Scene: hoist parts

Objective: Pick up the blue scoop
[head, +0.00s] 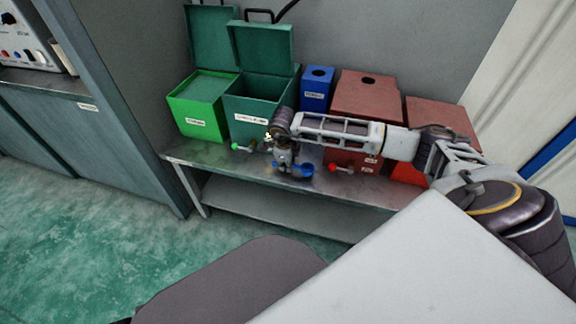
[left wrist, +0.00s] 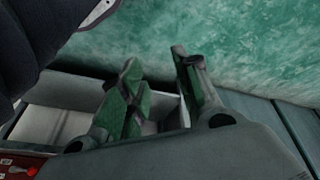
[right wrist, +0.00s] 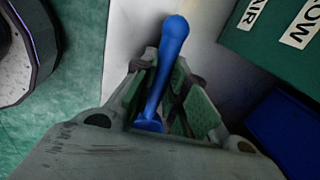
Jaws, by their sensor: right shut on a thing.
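The blue scoop (head: 303,170) shows in the head view at the front of the metal bench, beside my right gripper (head: 284,166). In the right wrist view the blue scoop (right wrist: 165,70) stands between the two fingers of my right gripper (right wrist: 165,85), which is shut on it. Its rounded end sticks out past the fingertips. I cannot tell whether the scoop still touches the bench. My left gripper (left wrist: 156,62) shows only in the left wrist view, with its fingers apart and nothing between them.
A green scoop (head: 243,148) and a red scoop (head: 340,169) lie on the bench (head: 215,159) to either side. Behind stand a bright green bin (head: 198,122), an open dark green bin (head: 245,119), a small blue box (head: 316,88) and red boxes (head: 366,98). A grey cabinet stands left.

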